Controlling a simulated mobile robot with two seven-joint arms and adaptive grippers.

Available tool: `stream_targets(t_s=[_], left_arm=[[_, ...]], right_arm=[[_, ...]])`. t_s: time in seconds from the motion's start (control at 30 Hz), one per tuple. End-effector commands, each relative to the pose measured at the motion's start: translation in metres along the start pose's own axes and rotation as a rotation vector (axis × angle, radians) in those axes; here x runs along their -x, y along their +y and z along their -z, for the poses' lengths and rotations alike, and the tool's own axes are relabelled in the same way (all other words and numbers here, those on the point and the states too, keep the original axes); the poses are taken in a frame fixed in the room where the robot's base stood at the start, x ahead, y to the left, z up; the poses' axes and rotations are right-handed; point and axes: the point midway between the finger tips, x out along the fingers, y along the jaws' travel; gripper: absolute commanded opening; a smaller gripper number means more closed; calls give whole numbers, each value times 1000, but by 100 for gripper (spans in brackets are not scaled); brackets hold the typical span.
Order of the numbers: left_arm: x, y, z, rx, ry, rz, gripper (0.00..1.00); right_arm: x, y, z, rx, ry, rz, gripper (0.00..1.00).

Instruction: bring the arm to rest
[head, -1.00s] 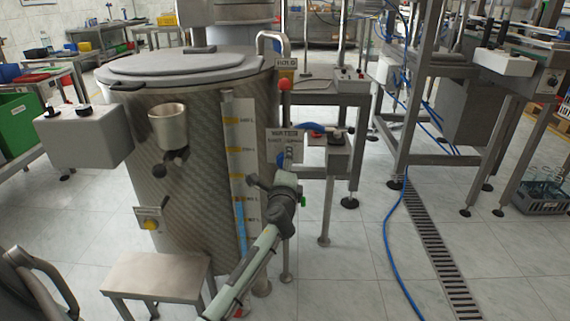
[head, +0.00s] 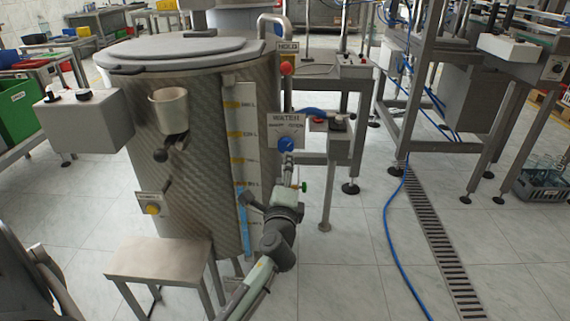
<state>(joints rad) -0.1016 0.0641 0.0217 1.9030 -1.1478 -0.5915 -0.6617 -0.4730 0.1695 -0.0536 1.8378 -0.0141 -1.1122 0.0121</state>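My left arm comes in from the bottom, left of the middle, and bends up in front of the large steel tank (head: 205,205). Its far end (head: 287,170) is just below the blue knob (head: 286,144) on the panel marked water. The gripper is small there and its fingers are not clear, so I cannot tell if they are open or shut. I cannot tell whether the far end touches the knob. My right gripper is not in view.
A small steel step (head: 160,261) stands in front of the tank. A control box (head: 88,125) is at its left, and a red button (head: 286,69) is above the knob. A blue hose (head: 388,230) and a floor drain (head: 435,235) lie at the right, with open floor around them.

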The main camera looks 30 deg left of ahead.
Motion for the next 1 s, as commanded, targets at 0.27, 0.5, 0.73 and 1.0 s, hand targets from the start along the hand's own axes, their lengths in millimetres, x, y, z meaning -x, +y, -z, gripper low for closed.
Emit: stream_targets(t_s=[0.27, 0.5, 0.73, 1.0], left_arm=[[4, 0, 0, 0, 0, 0, 61], [4, 0, 0, 0, 0, 0, 61], [11, 28, 1, 75, 8, -73, 61], [86, 192, 9, 534, -46, -572, 61]], right_arm=[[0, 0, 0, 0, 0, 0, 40], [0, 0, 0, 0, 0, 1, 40], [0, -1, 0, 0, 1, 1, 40], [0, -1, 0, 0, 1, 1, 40]])
